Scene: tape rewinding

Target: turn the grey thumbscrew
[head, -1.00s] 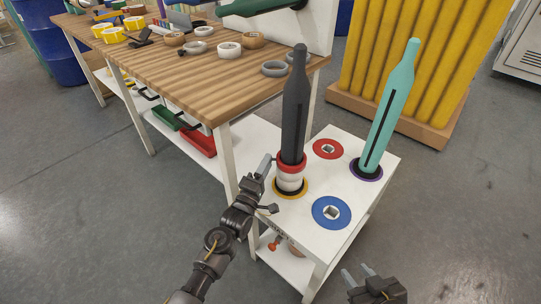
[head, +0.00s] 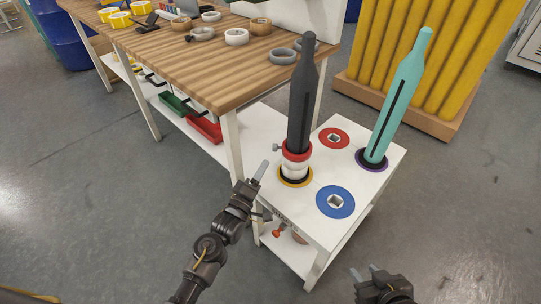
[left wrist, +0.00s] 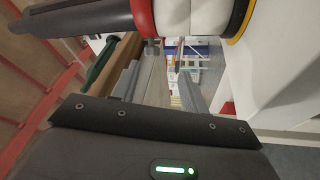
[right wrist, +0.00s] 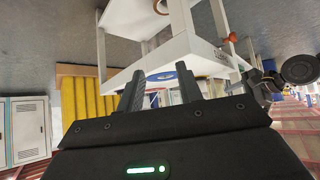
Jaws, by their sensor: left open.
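The grey thumbscrew (head: 277,147) sticks out to the left from the red collar (head: 297,151), low on the dark grey bottle-shaped post (head: 303,90). White rings and a yellow-and-black base sit under the collar. In the left wrist view the thumbscrew (left wrist: 152,46) lies just beyond the fingertips, roughly in line with the gap between them. My left gripper (head: 262,172) is open and empty, just below and left of the thumbscrew and apart from it. My right gripper (head: 368,272) is open and empty, off the front right of the white stand; its fingers (right wrist: 160,92) are apart in the right wrist view.
The white stand (head: 300,215) also carries a teal post (head: 398,95), a red disc (head: 334,138) and a blue disc (head: 335,202). A wooden workbench (head: 190,65) with tape rolls stands behind left. The floor in front is clear.

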